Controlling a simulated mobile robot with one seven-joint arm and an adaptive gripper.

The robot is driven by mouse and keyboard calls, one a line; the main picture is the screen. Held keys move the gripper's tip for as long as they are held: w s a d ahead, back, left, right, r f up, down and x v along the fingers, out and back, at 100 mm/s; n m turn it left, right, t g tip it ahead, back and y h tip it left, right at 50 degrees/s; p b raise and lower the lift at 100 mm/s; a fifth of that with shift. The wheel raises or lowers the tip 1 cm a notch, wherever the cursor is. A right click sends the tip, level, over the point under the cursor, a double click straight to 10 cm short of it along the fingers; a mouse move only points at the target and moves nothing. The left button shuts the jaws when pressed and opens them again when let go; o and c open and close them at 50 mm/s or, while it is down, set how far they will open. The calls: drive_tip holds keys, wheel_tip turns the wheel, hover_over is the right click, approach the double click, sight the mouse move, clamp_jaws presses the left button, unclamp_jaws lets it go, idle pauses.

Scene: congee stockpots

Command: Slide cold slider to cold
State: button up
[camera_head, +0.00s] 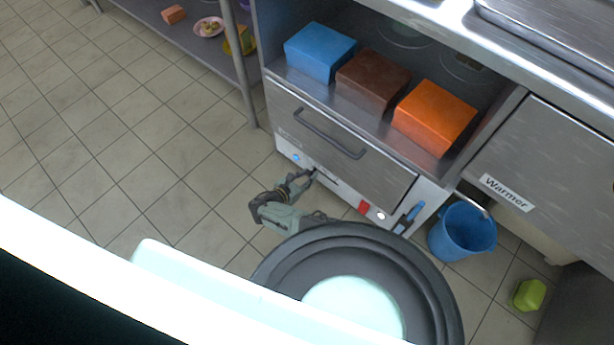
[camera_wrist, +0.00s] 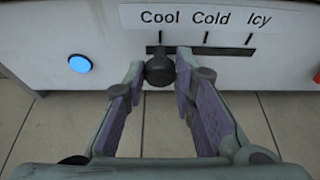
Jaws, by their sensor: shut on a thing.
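The cold slider is a dark round knob (camera_wrist: 160,70) on a slot in a white panel, seen in the wrist view. It stands at the mark under the "Cool" label (camera_wrist: 160,16). The "Cold" label (camera_wrist: 211,19) and its mark are just to the right, and the "Icy" label (camera_wrist: 259,22) is further right. My gripper (camera_wrist: 166,84) has its two fingers on either side of the knob and is shut on it. In the head view my gripper (camera_head: 312,174) reaches the white panel below the drawer, and its fingertips hide the knob.
A blue round button (camera_wrist: 80,64) is left of the slider. A drawer with a handle (camera_head: 331,133) is above the panel. A red switch (camera_head: 364,207) is to the right. A blue bucket (camera_head: 463,231) stands on the floor at right. Floor at left is clear.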

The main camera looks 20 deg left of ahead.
clamp_jaws()
drive_tip(key=d+p, duration=0.1)
drive_tip(key=s+d+p, duration=0.1)
drive_tip(key=d+p, duration=0.1)
drive_tip(key=shift+s+d+r, duration=0.15)
drive_tip(key=shift+s+d, duration=0.1)
drive_tip(key=shift+d, duration=0.1)
drive_tip(key=shift+d+f, duration=0.2)
drive_tip(key=shift+d, duration=0.1)
drive_tip(key=o, duration=1)
unclamp_jaws()
drive_tip(key=shift+o, duration=0.2)
drive_tip(key=shift+r, duration=0.15)
drive_tip(key=shift+r, duration=4.85)
